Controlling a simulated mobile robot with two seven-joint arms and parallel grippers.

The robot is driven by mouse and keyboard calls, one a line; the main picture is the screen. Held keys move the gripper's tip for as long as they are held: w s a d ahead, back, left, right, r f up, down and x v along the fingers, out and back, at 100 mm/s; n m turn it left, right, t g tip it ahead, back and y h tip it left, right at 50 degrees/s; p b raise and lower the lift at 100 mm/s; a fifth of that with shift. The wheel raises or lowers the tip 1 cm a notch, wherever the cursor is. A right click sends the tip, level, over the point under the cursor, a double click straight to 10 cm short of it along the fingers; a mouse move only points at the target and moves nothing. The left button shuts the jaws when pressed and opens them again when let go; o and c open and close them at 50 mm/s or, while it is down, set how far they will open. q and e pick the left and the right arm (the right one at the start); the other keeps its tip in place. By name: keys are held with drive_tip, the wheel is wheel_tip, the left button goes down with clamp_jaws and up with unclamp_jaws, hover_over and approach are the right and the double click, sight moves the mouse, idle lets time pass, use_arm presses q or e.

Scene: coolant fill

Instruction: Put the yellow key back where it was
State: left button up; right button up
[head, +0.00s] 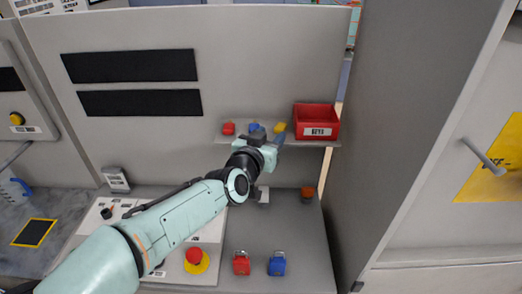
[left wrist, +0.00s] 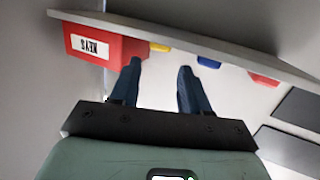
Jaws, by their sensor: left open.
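The yellow key (head: 280,127) sits on the wall shelf (head: 232,140), just left of the red bin labelled KEYS (head: 319,120). The yellow key also shows in the left wrist view (left wrist: 160,47), which looks upside down. My left gripper (head: 268,133) is at the shelf's front, close to the yellow key. In the left wrist view its fingers (left wrist: 160,75) are spread with nothing between them, and the yellow key lies beyond the gap, apart from the fingers. My right gripper is not in view.
A blue key (head: 254,127) and a red key (head: 229,128) sit left on the shelf. Red (head: 241,264) and blue (head: 277,265) padlocks stand on the counter below, with a red button (head: 194,256) to their left. A tall grey cabinet side (head: 385,130) bounds the right.

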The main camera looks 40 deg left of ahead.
use_arm(q)
drive_tip(key=f+b+v, duration=0.1)
drive_tip(key=v, duration=0.5)
drive_tip(key=shift+r, duration=0.5)
